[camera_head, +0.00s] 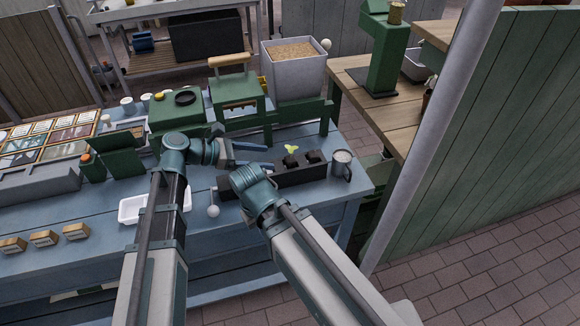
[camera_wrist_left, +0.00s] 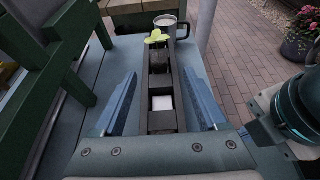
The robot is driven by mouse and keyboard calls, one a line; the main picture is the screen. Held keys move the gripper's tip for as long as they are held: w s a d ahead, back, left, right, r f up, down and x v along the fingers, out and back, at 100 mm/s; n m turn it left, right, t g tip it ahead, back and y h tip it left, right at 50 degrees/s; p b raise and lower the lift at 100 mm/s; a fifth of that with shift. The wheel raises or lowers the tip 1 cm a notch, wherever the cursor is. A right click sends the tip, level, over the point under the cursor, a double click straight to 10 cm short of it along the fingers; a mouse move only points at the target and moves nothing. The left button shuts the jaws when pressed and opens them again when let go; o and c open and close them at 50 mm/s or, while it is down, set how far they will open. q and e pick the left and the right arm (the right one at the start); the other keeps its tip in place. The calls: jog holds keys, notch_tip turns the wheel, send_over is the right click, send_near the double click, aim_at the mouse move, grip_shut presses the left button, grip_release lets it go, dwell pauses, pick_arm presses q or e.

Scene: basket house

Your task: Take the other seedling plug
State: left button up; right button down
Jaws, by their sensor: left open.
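A long dark tray (camera_head: 285,177) lies on the blue bench. A dark seedling plug (camera_head: 291,160) with yellow-green leaves stands in it; in the wrist view the leafy plug (camera_wrist_left: 158,60) is near the tray's far end. A second dark block (camera_head: 314,156) sits to its right in the head view, with no leaves that I can make out. My left gripper (camera_head: 262,157) is open and empty, over the tray's left part. In the wrist view its fingers (camera_wrist_left: 160,103) lie either side of the tray, short of the leafy plug. My right gripper is hidden; only its arm shows.
A metal mug (camera_head: 342,166) stands beyond the tray's right end. Behind the tray is a green frame with a grey bin (camera_head: 293,72) of grain-like material. A white dish (camera_head: 133,209) lies left. My right arm is close to the tray's near side.

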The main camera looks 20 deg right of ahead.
aim_at(286, 159)
pick_arm(q)
jog(key=shift+x, duration=0.85)
jog(key=shift+d+f, duration=0.1)
jog(key=b+x, duration=0.1)
jog(key=x, duration=0.1)
jog(key=b+x, duration=0.1)
jog(key=x, duration=0.1)
jog(key=shift+w+f, duration=0.1)
jog(key=shift+f, duration=0.2)
jog(key=shift+d+b, duration=0.3)
jog(key=shift+d, duration=0.1)
grip_shut()
